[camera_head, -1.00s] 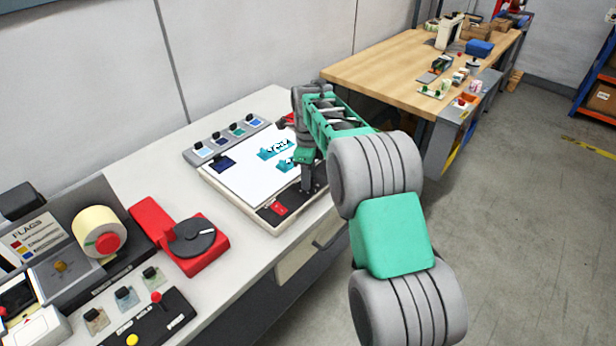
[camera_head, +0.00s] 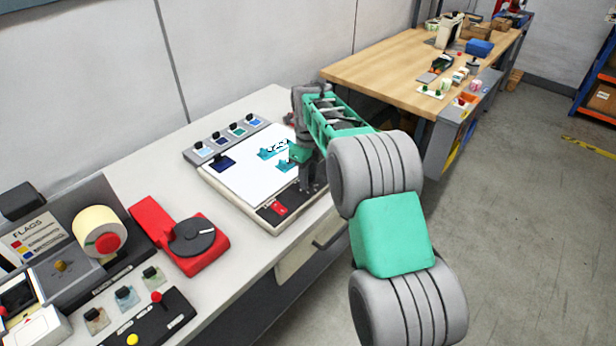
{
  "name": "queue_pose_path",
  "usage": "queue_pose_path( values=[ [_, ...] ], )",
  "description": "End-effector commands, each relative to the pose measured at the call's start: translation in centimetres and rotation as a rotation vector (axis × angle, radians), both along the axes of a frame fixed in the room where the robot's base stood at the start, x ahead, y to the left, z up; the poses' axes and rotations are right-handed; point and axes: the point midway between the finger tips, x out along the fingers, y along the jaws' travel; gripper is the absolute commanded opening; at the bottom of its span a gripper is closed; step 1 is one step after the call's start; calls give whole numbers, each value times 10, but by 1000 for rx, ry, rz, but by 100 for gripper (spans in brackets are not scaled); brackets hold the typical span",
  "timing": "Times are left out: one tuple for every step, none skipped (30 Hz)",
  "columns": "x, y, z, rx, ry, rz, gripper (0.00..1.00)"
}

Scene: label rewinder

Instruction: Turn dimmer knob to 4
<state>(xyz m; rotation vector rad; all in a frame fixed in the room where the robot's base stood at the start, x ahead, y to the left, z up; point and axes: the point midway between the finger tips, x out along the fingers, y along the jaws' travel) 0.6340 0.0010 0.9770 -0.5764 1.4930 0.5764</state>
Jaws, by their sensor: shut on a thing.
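My gripper (camera_head: 307,187) points down at the right part of the black front strip of a white light panel (camera_head: 225,192). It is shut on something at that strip. The dimmer knob is not plainly visible; the gripper covers the spot, and I cannot read any scale or number there. Teal printed shapes (camera_head: 273,152) lie on the bright panel face behind the gripper.
A row of colour sample holders (camera_head: 222,142) stands along the panel's back left edge. A red device with a dark disc (camera_head: 192,237) stands to the left, beside a label roll (camera_head: 100,232) and a black control box (camera_head: 150,318). A wooden bench (camera_head: 400,65) is behind.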

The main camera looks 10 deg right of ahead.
Motion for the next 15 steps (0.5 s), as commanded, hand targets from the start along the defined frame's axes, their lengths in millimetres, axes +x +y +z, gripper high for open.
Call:
queue_pose_path(
  values=[
    [0,0,1,0,-1,0,0],
    [0,0,1,0,-1,0,0],
    [0,0,1,0,-1,0,28],
    [0,0,1,0,-1,0,30],
    [0,0,1,0,-1,0,32],
    [0,0,1,0,-1,0,36],
    [0,0,1,0,-1,0,38],
    [0,0,1,0,-1,0,41],
    [0,0,1,0,-1,0,44],
    [0,0,0,0,-1,0,46],
    [0,0,0,0,0,1,49],
    [0,0,0,0,0,1,49],
    [0,0,0,0,0,1,49],
    [0,0,0,0,0,1,49],
    [0,0,0,0,0,1,49]
  ],
)
